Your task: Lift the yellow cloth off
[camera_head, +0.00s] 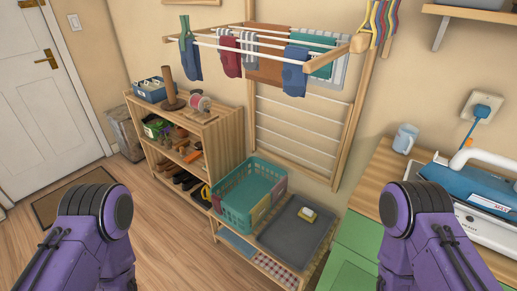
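A teal slatted basket (235,215) stands on the low wooden rack near the middle of the view. A yellowish cloth-like patch (259,213) hangs on its right side, beside a mauve patch (279,189); they are too small to tell whether they are separate cloths. A small yellow and white item (307,214) lies on a dark grey tray or lid (291,235) to the right of the basket. My two purple arms show at the bottom left and bottom right, both well apart from the basket. Neither gripper's fingers show.
A wooden shelf (216,140) with shoes and spools stands left of the basket. A wall drying rack (300,135) with hung clothes juts out above. Floor at left is mostly clear.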

